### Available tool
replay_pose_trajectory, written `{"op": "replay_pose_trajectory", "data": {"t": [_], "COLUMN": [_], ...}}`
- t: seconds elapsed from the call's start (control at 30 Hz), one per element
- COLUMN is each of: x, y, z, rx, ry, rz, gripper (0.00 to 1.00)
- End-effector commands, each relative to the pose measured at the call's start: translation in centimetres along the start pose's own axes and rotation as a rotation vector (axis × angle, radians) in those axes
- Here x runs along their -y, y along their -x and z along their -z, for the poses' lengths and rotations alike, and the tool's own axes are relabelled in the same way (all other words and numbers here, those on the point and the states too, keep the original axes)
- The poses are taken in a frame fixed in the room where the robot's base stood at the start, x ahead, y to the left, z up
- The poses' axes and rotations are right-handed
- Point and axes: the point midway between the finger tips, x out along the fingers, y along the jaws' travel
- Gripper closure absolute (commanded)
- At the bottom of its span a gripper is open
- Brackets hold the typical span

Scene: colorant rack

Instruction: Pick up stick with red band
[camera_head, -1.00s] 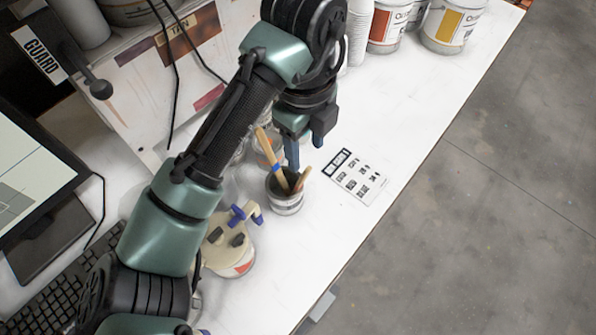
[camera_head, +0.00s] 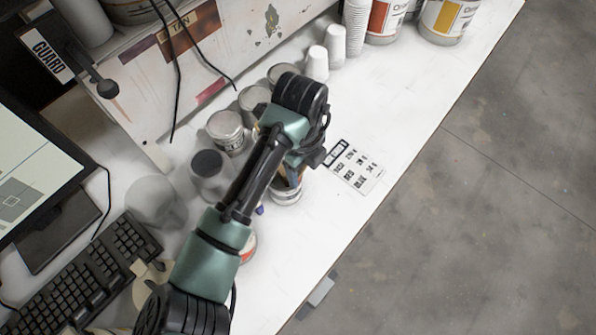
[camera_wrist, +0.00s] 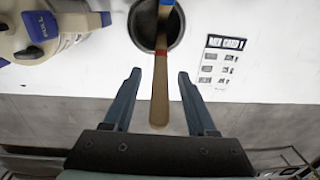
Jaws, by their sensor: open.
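In the wrist view, a wooden stick with a red band (camera_wrist: 160,90) leans out of a dark-mouthed cup (camera_wrist: 147,28). Its free end points toward my gripper (camera_wrist: 158,75), between the two spread fingers. A blue band shows on wood at the top edge, seemingly on a second stick (camera_wrist: 167,8) in the same cup. In the head view the cup (camera_head: 287,196) stands on the white bench, and my arm hides most of the sticks and the fingers.
A mix card (camera_wrist: 222,60) lies right of the cup. A beige device with blue parts (camera_wrist: 40,35) is to its left. Several cans, including a grey one (camera_head: 226,130), line the bench behind my arm. White cups (camera_head: 317,63) stand farther back. The bench's right edge is near.

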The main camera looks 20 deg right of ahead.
Motion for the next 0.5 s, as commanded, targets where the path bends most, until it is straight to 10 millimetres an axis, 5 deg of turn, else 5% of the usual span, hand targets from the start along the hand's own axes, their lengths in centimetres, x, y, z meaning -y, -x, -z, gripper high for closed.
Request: {"op": "replay_pose_trajectory", "data": {"t": [0.17, 0.5], "x": [-0.01, -0.01], "y": [-0.04, 0.0], "z": [-0.01, 0.0], "rx": [0.0, 0.0], "ry": [0.0, 0.001], "rz": [0.0, 0.0], "gripper": [0.44, 1.0]}}
